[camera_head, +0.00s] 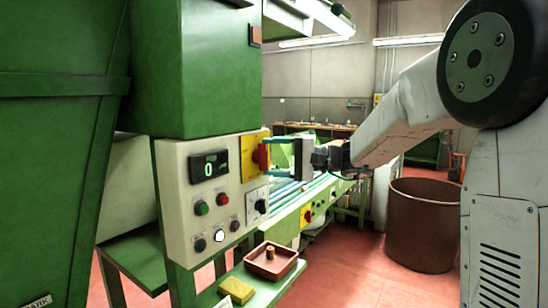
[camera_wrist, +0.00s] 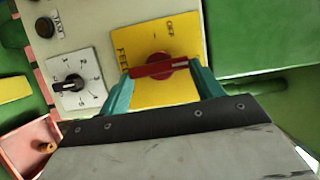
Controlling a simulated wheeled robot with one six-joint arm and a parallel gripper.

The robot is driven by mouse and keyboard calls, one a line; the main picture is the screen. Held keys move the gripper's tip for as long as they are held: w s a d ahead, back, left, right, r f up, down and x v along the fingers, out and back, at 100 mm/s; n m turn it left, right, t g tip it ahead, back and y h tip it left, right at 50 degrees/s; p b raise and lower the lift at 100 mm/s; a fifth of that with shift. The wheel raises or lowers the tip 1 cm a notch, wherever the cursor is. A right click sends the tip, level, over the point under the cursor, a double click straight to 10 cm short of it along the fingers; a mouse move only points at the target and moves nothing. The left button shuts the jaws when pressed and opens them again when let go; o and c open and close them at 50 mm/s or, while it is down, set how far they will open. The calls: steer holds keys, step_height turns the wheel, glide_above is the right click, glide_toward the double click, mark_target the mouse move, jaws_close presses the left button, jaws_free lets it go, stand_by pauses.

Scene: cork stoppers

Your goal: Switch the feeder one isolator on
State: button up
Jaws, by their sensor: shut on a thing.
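The feeder isolator is a red rotary handle (camera_wrist: 160,67) on a yellow plate (camera_wrist: 150,93) marked "OFF" and with partly hidden lettering starting "FEE". The plate (camera_head: 249,172) sits at the upper right of the pale control panel (camera_head: 180,190) in the head view, with the red handle (camera_head: 262,157) on it. My gripper (camera_head: 272,153) reaches in from the right. Its teal fingers are shut on the red handle, one at each end in the wrist view. There the handle lies nearly level across the picture, not pointing at "OFF". The gripper hides the plate's lower part.
The panel also has a display (camera_head: 208,167) reading 0, several push buttons and a numbered dial (camera_wrist: 68,87). A red-brown tray (camera_head: 288,269) with a cork and a yellow sponge (camera_head: 237,290) lie below. A brown bin (camera_head: 425,225) stands right. Another yellow-plated switch (camera_head: 307,215) is further along.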

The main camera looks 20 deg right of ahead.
steer(key=shift+m, duration=0.3)
steer(key=o, duration=1)
steer(key=shift+d, duration=0.15)
steer(key=v, duration=0.7)
steer(key=shift+s+d, duration=0.2)
steer(key=shift+d, duration=0.05)
